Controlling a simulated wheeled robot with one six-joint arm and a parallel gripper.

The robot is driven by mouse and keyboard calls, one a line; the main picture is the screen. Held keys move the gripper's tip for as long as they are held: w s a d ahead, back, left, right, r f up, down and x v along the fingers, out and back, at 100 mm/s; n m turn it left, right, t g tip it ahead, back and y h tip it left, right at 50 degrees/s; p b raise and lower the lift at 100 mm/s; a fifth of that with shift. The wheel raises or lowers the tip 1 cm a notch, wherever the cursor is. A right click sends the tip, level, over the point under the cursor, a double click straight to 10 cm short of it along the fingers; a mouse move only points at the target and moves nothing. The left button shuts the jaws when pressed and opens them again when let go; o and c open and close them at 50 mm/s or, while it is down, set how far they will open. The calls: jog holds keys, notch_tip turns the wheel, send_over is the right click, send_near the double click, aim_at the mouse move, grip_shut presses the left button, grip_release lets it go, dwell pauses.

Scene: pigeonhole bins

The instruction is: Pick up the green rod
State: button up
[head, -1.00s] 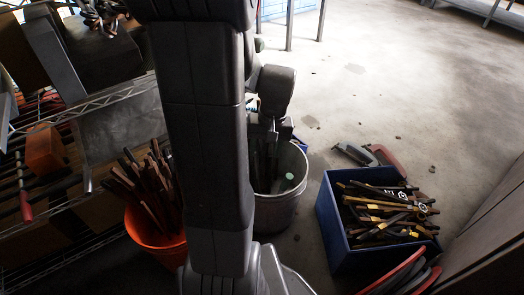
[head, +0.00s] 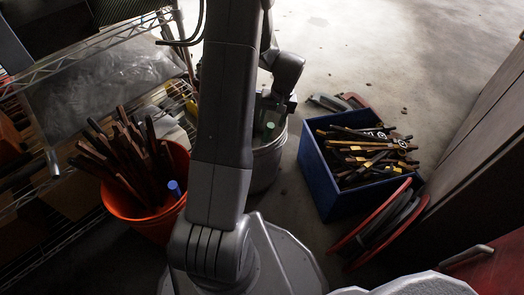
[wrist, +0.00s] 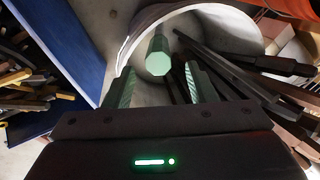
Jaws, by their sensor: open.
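The green rod (wrist: 158,54) stands in a grey bucket (head: 266,170), its flat end facing my wrist camera. The bucket's pale rim (wrist: 124,48) curves around it in the wrist view. A small green end of the rod (head: 269,127) shows in the head view, near the bucket's mouth. My gripper (wrist: 160,72) is open, with one ridged green-lit finger on each side of the rod's end in the picture. I cannot tell how deep the fingers reach, and I see no contact. My arm hides part of the bucket in the head view.
Several dark bars (wrist: 232,70) lean in the same bucket, close to the right finger. A blue crate (head: 318,180) of tools stands right of the bucket. An orange bucket (head: 150,228) of dark rods stands left, beside wire shelving (head: 120,40). Open floor lies behind.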

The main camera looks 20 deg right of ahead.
aim_at(268, 132)
jog(key=b+x, duration=0.1)
jog(key=x, duration=0.2)
jog(key=b+x, duration=0.2)
jog(key=x, duration=0.1)
jog(key=shift+s+a+f, duration=0.1)
jog(key=shift+s+f, duration=0.1)
jog(key=shift+f, duration=0.2)
jog(key=shift+r, duration=0.1)
grip_shut()
